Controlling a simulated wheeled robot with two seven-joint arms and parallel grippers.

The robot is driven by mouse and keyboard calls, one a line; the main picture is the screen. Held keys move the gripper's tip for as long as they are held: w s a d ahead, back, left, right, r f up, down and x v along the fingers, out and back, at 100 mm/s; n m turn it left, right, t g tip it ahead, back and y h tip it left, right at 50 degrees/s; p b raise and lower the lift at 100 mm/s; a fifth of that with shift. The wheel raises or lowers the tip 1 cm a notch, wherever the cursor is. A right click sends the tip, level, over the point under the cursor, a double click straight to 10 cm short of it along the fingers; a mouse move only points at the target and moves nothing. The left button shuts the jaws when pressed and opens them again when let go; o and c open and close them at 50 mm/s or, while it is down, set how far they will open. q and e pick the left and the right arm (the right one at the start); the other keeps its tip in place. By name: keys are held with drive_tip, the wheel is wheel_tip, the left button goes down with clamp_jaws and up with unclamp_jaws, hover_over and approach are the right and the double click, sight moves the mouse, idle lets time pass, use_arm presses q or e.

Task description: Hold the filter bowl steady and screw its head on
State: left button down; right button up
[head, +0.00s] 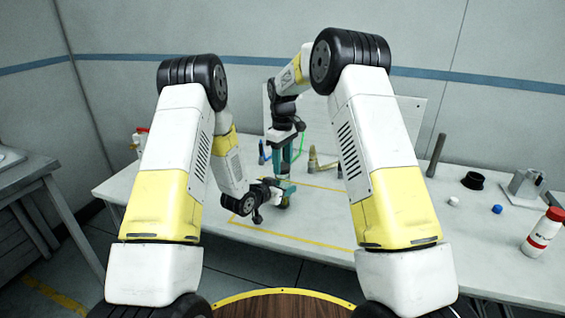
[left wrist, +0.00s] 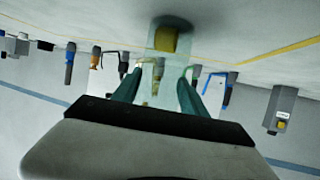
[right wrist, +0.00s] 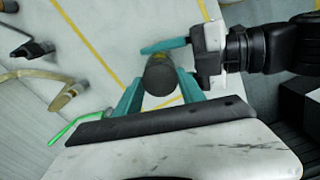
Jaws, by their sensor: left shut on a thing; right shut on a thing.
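The filter bowl (left wrist: 165,42), pale and see-through with a yellow part, stands on the table in the left wrist view, which shows the scene upside down. My left gripper (left wrist: 160,80) is shut on it from the side. In the head view the left gripper (head: 284,186) is low over the table. The dark grey round filter head (right wrist: 160,76) is between the teal fingers of my right gripper (right wrist: 160,92), which is shut on it from above. In the head view the right gripper (head: 284,160) is directly above the left one. The joint between head and bowl is hidden.
A red-and-white bottle (head: 541,234), a blue cap (head: 497,209), a white cap (head: 454,202), a black ring (head: 473,181) and a grey cylinder (head: 436,156) stand at the right. A brass-coloured fitting (head: 313,160) is behind the grippers. Yellow tape marks the table; the front middle is clear.

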drive_tip(key=shift+f, duration=0.6)
idle(0.3)
